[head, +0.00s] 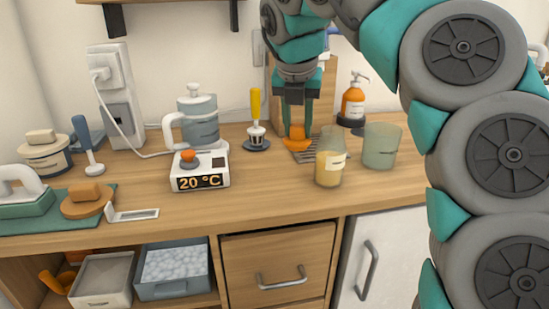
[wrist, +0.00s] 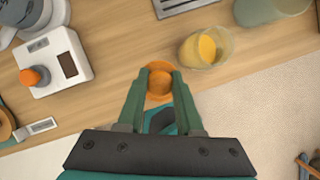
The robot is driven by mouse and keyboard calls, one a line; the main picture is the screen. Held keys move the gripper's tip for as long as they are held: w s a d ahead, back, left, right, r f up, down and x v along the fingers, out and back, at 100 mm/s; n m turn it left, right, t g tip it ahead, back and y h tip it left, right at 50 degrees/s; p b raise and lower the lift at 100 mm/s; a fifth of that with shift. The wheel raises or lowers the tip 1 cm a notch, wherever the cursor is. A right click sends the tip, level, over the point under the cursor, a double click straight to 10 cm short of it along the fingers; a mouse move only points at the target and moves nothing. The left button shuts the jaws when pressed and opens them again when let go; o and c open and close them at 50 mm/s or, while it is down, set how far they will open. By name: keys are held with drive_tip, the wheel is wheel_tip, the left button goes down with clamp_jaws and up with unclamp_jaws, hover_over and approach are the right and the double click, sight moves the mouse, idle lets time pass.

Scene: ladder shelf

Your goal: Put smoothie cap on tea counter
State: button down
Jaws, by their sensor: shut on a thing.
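The smoothie cap (head: 297,138) is orange, with a round knob on a wider rim. My gripper (head: 295,117) points down and is shut on the cap's knob. In the wrist view, the cap (wrist: 159,94) sits between the two green fingertips (wrist: 160,72), with wooden counter around it. The tea counter (head: 262,190) is the long wooden top. The smoothie glass (head: 329,168) stands uncapped on it, just right of the cap, with orange-yellow drink inside; it also shows in the wrist view (wrist: 207,48).
A greenish empty glass (head: 380,147) stands right of the smoothie. The white 20 °C base (head: 200,170), kettle (head: 198,120) and yellow-handled tool (head: 256,115) are to the left. The counter's front middle is clear.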

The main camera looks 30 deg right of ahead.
drive_tip(key=w+a+f+b, duration=0.2)
drive_tip(key=w+a+f, duration=0.1)
drive_tip(key=a+f, duration=0.3)
drive_tip(key=w+d+p, duration=0.1)
drive_tip(key=w+d, duration=0.1)
drive_tip(key=w, duration=0.2)
drive_tip(key=w+d+p, duration=0.1)
drive_tip(key=w+d, duration=0.1)
drive_tip(key=w, duration=0.3)
drive_tip(key=w+d+f+p, duration=0.1)
drive_tip(key=w+d, duration=0.2)
drive_tip(key=w, duration=0.1)
drive_tip(key=shift+w, duration=0.2)
drive_tip(key=shift+d+f, duration=0.15)
drive_tip(key=shift+f, duration=1.6)
drive_tip(key=shift+f, duration=0.1)
drive_tip(key=c, duration=0.6)
unclamp_jaws()
drive_tip(key=shift+o, duration=0.2)
drive_tip(key=v, duration=1.2)
drive_tip(key=shift+p, duration=0.3)
